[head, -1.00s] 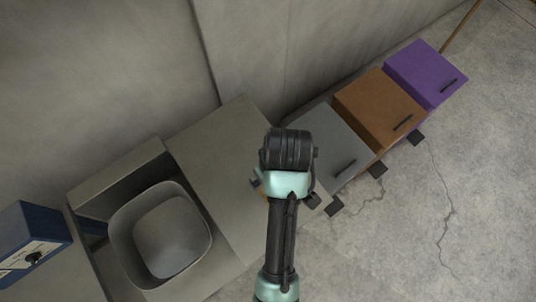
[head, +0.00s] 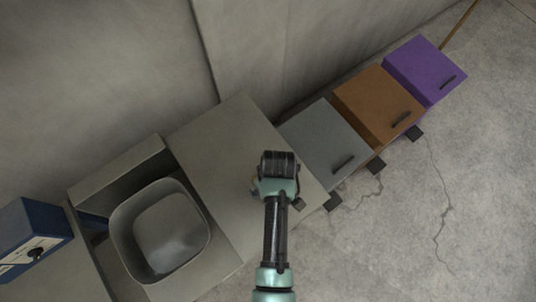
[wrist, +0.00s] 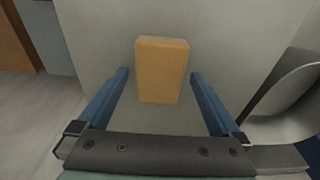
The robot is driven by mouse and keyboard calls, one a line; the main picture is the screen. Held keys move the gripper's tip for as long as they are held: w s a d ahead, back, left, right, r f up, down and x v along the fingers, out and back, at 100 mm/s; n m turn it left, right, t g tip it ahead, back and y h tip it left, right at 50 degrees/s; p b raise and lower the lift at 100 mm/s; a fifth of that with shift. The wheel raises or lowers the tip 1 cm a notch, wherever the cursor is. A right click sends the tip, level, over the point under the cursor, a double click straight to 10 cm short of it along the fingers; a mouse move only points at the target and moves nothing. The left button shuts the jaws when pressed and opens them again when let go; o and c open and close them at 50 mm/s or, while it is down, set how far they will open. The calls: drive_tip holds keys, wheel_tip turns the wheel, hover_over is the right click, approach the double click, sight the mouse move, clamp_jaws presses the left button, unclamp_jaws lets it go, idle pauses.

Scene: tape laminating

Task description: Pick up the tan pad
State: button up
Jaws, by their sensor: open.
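The tan pad (wrist: 161,70) is an upright-looking orange-tan block with rounded edges, on the grey counter in the wrist view. My gripper (wrist: 159,73) is open, with one blue finger on each side of the pad and a gap between each finger and the pad. I cannot tell how high the fingertips are above the counter. In the head view my arm hides the pad, and the gripper (head: 254,187) shows only as a small part beside the wrist, over the right part of the counter.
The grey counter (head: 215,135) is bare around the pad. A grey basin (head: 119,222) is sunk to its left, with a blue box (head: 40,225) beyond. Grey (head: 322,140), orange (head: 375,100) and purple (head: 425,68) cabinets stand to the right. A wall rises behind.

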drive_tip(key=shift+w+f, duration=0.1)
drive_tip(key=shift+f, duration=0.6)
drive_tip(key=shift+c, duration=0.3)
drive_tip(key=c, duration=1.2)
drive_tip(key=shift+r, duration=0.1)
wheel_tip(320, 180, up, 10)
